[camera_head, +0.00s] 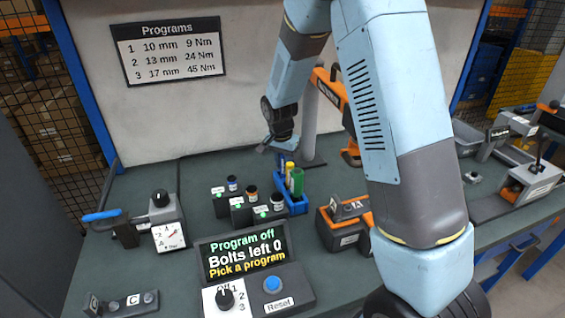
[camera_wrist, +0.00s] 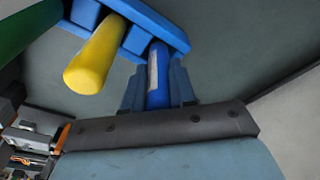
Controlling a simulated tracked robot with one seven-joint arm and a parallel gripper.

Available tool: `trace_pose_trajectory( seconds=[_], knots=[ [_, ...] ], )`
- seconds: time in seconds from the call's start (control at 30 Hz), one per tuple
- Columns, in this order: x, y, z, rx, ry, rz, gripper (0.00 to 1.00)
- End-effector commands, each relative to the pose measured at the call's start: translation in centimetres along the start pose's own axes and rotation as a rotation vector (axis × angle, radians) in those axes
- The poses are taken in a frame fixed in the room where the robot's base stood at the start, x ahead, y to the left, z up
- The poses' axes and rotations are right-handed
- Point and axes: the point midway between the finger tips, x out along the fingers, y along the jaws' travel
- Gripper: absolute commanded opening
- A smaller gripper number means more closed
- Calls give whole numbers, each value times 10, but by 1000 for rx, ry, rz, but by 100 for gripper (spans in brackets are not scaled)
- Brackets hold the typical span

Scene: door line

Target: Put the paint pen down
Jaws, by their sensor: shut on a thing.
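The blue paint pen (camera_wrist: 158,78) is between the fingers of my gripper (camera_wrist: 158,88), which is shut on it. In the wrist view its far end meets the end of the blue rack (camera_wrist: 172,32); I cannot tell how deep it sits in a slot. In the head view my gripper (camera_head: 281,146) is above the rack (camera_head: 295,208), pointing down, and the blue pen is mostly hidden. A yellow pen (camera_wrist: 94,55) and a green pen (camera_wrist: 25,28) stand in the rack beside it; the yellow (camera_head: 289,170) and green (camera_head: 297,182) pens also show in the head view.
Small bottles in dark holders (camera_head: 251,195) stand left of the rack. An orange and grey block (camera_head: 345,220) is to its right. A grey post with an orange tool (camera_head: 328,90) rises behind. A program display (camera_head: 245,255) and gauge (camera_head: 169,236) are in front and left.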

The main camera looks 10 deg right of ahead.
Motion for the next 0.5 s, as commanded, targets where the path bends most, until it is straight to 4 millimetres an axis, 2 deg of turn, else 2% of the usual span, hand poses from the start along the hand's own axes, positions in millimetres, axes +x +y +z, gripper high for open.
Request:
trace_pose_trajectory(
  seconds=[0.13,0.17,0.4,0.5],
  knots=[
    [0,0,0,0,0,0,0],
    [0,0,0,0,0,0,28],
    [0,0,0,0,0,0,51],
    [0,0,0,0,0,0,51]
  ],
)
